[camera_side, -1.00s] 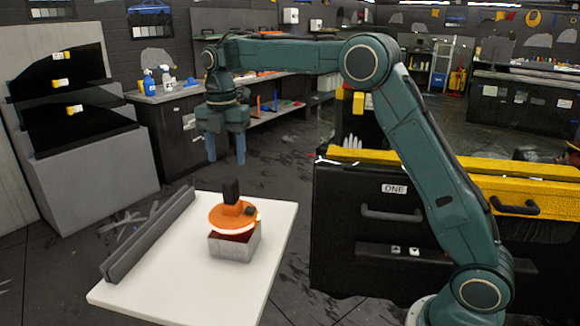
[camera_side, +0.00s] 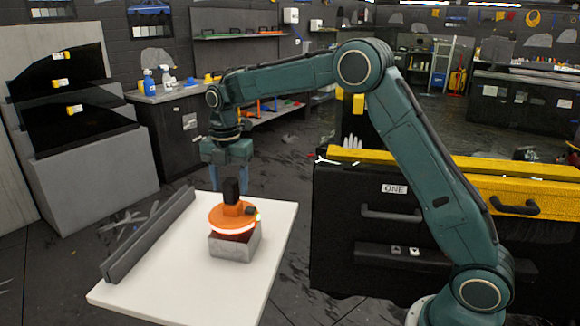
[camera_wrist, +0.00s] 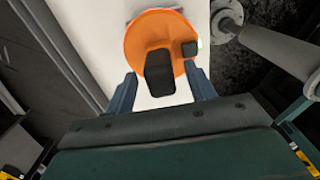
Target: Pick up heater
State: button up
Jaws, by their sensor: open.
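The heater (camera_side: 231,215) is a round orange disc with a black upright handle, resting on a grey block (camera_side: 235,246) on the white table. My gripper (camera_side: 228,185) points down just behind the heater in the side view, with its fingertips partly hidden behind the black handle. In the wrist view the orange heater (camera_wrist: 143,45) lies ahead, and its black handle (camera_wrist: 159,73) shows between the two blue-grey fingers of my open gripper (camera_wrist: 163,85). Nothing is held.
The white table (camera_side: 170,285) has a long dark grey bar (camera_side: 150,235) along its left edge. A black cabinet with a yellow top (camera_side: 400,158) stands to the right. The front of the table is clear.

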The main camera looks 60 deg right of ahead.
aim_at(241, 215)
jog(key=shift+f, duration=1.35)
grip_shut()
jog(key=shift+r, duration=0.1)
dwell(0.6)
